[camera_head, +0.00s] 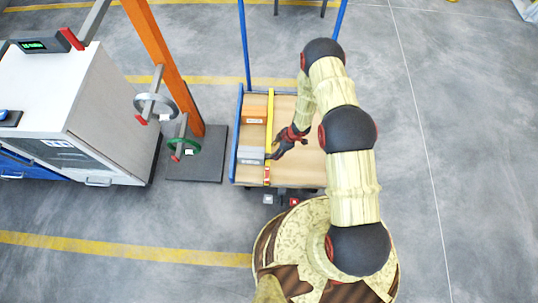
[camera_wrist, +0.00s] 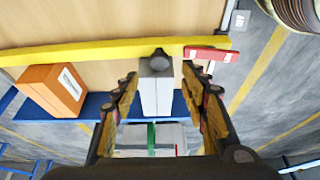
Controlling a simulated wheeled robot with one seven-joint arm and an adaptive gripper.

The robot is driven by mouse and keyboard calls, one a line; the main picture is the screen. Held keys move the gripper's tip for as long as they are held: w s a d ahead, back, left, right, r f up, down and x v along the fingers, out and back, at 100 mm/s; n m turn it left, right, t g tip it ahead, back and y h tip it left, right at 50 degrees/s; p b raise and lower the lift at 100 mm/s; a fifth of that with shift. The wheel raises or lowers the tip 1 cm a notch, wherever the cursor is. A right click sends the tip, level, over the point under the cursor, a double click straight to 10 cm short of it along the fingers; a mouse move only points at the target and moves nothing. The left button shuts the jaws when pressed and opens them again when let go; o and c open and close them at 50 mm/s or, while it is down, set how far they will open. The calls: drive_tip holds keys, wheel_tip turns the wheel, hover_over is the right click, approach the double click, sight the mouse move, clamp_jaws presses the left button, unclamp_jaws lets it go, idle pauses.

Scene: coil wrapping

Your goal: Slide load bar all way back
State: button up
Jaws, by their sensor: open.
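The yellow load bar (camera_head: 270,115) lies lengthwise across the wooden bed of a cart in the head view. It crosses the upper part of the wrist view (camera_wrist: 95,51), with a red piece (camera_wrist: 212,54) at its right end. A dark round knob (camera_wrist: 158,60) shows at the bar, in line with my fingers. My gripper (camera_head: 272,155) is just right of the bar near its lower end. In the wrist view, my gripper (camera_wrist: 159,76) is open, its fingers on either side of the knob and a grey box. I cannot tell whether they touch anything.
A grey box (camera_head: 251,155) and an orange box (camera_head: 254,115) lie left of the bar, beside the cart's blue edge (camera_head: 238,130). The wooden bed (camera_head: 308,165) right of the bar looks clear. An orange post and a white machine stand left.

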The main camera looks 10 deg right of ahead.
sight(268, 155)
drive_tip(key=b+x, duration=0.2)
drive_tip(key=x, duration=0.5)
drive_tip(key=shift+w+f+b, duration=0.1)
drive_tip(key=shift+b, duration=0.2)
drive_tip(key=shift+c, duration=0.5)
clamp_jaws()
